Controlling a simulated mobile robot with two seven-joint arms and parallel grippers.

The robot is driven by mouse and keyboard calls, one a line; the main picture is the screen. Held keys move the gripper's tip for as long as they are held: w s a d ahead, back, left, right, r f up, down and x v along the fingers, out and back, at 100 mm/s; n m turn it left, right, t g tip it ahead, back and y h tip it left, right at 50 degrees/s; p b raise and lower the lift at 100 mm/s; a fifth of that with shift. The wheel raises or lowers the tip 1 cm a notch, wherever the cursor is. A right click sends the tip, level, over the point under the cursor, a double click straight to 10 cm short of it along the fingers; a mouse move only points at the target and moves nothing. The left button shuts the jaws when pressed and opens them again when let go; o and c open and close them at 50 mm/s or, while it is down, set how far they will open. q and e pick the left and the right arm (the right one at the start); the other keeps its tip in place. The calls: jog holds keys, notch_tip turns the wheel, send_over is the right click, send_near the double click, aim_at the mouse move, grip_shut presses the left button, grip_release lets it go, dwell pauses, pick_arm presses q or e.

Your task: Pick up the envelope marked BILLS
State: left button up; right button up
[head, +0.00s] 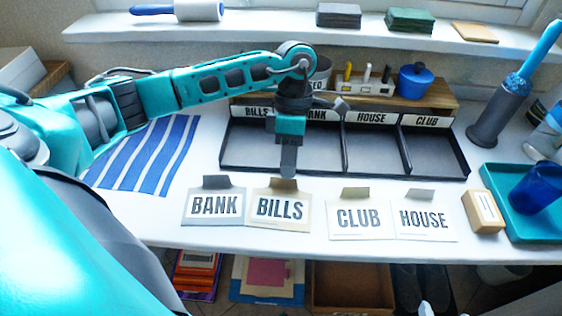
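The BILLS envelope (280,209) is cream with a brown tab on its top edge. It lies near the front of the white table, between the BANK envelope (215,206) on its left and the CLUB envelope (359,217). The HOUSE envelope (424,218) lies further right. My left gripper (288,168) points down just behind the BILLS envelope's tab in the picture. Its fingers show edge-on, so their opening and their height above the table are unclear. No envelope shows between them. My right gripper is not in view.
A dark sorter tray (345,170) with compartments labelled BILLS, BANK, HOUSE and CLUB stands behind the envelopes, partly hidden by my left gripper. A striped blue cloth (150,155) lies left. A small box (483,211) and a teal tray (500,180) with a blue cup (537,188) stand right.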

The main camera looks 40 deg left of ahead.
aim_at(281, 203)
pick_arm(q)
jog(key=shift+x, duration=1.5)
jog(key=shift+c, duration=0.3)
grip_shut()
jog(key=shift+r, duration=0.1)
